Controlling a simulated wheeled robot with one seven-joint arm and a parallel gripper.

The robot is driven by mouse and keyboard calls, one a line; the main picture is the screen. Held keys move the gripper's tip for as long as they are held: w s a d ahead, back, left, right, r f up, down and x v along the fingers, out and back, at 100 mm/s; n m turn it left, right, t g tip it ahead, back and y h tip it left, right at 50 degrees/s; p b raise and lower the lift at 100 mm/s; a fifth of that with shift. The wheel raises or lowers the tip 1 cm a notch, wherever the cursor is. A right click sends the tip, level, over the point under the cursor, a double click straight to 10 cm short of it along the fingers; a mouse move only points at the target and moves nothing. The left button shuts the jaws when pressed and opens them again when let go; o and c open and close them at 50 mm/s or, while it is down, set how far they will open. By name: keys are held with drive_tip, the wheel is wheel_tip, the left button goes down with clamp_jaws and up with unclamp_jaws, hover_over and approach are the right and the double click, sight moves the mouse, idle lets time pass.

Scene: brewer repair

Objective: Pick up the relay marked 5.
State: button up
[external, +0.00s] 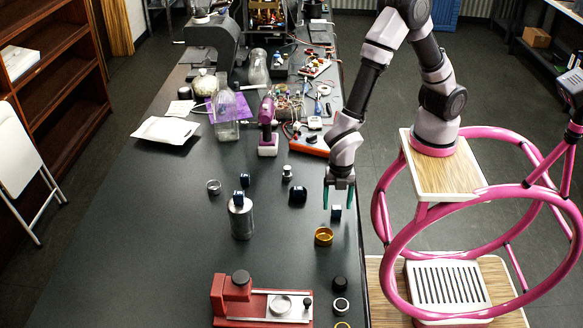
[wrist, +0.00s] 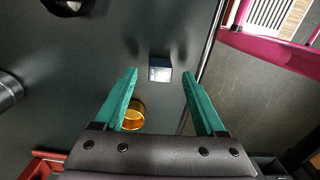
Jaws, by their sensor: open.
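A small dark blue cube with a pale face (external: 336,211), relay-like, sits on the dark bench near its right edge. It also shows in the wrist view (wrist: 160,70), just beyond and between the fingertips. Its marking is too small to read. My gripper (external: 338,196) points down above it, with its green fingers apart and empty; it also shows in the wrist view (wrist: 160,76). Similar small blue pieces are a cube on the bench (external: 244,179) and one on top of a metal cylinder (external: 238,198). Their markings cannot be read either.
A brass cup (external: 324,236) stands close to the cube. A dark round part (external: 298,195) lies to the left. A red-based fixture (external: 262,300) and black knobs (external: 340,284) are at the front. Tools crowd the back. The bench's left side is clear.

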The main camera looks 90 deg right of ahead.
drive_tip(key=shift+f, duration=0.5)
clamp_jaws()
drive_tip(key=shift+r, duration=0.15)
